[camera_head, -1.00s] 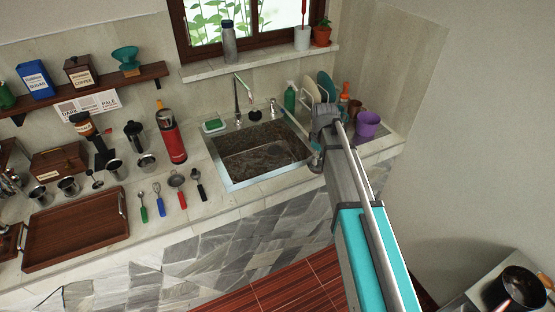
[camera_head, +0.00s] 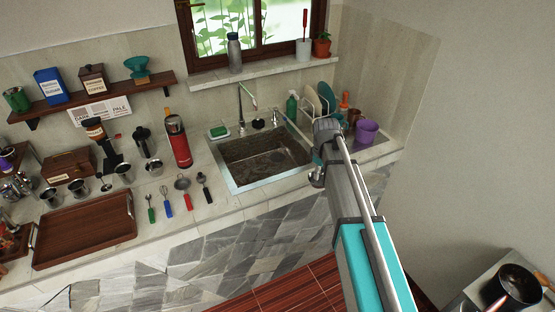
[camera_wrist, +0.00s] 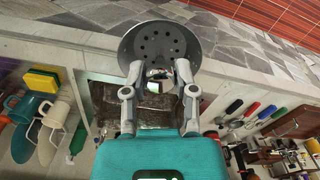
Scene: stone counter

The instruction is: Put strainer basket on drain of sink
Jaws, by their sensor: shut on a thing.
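The strainer basket (camera_wrist: 152,42) is a grey metal disc with several small holes, at the top middle of the wrist view. My gripper (camera_wrist: 160,75) is shut on it by its central part. In the head view, the fingers and basket are mostly hidden by my arm, near the right front corner of the sink. The sink (camera_head: 235,178) is a rectangular metal-rimmed basin with a brownish inside. The drain (camera_head: 277,157) seems to show faintly on the basin floor. In the wrist view, part of the sink (camera_wrist: 105,100) shows behind my gripper.
A tap (camera_head: 240,105) stands behind the basin, with a green sponge (camera_head: 218,131) at its left. A plate rack (camera_head: 312,103), green bottle (camera_head: 292,106) and purple cup (camera_head: 367,131) stand to the right. Utensils (camera_head: 183,190) and a wooden tray (camera_head: 85,230) lie to the left.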

